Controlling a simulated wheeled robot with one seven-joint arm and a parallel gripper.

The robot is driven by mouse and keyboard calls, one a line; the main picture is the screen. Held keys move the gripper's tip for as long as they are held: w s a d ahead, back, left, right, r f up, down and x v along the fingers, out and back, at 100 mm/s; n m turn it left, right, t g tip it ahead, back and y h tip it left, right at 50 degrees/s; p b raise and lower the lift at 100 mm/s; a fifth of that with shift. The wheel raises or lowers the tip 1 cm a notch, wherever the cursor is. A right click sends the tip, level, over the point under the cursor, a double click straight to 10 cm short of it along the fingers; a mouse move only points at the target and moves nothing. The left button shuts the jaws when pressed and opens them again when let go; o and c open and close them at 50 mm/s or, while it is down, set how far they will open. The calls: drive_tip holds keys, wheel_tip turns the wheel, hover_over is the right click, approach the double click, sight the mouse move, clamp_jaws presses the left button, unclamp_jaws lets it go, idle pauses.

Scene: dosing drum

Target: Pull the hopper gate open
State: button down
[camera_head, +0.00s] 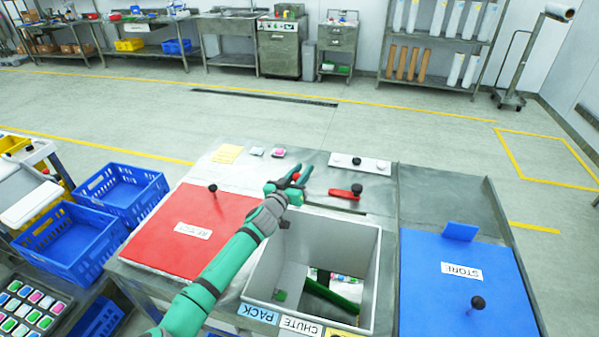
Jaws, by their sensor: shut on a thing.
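My gripper (297,178) is above the back left corner of the open grey box, shut on a small red thing (295,176) mostly hidden between the dark fingers. I cannot tell whether that thing is loose or fixed. The grey box (372,255) has a green slanted piece (330,300) and small packs inside. No part is clearly marked as the hopper gate.
A red lid (170,240) with a black knob lies to the left, under my arm. A blue lid (440,300) marked STORE lies to the right. Labels reading PACK (258,313) and CHUTE (301,327) sit at the front. Blue crates (120,190) stand at far left.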

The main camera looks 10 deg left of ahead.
drive_tip(key=c, duration=1.4)
unclamp_jaws()
drive_tip(key=shift+c, duration=0.2)
drive_tip(key=v, duration=1)
drive_tip(key=shift+s, duration=0.35)
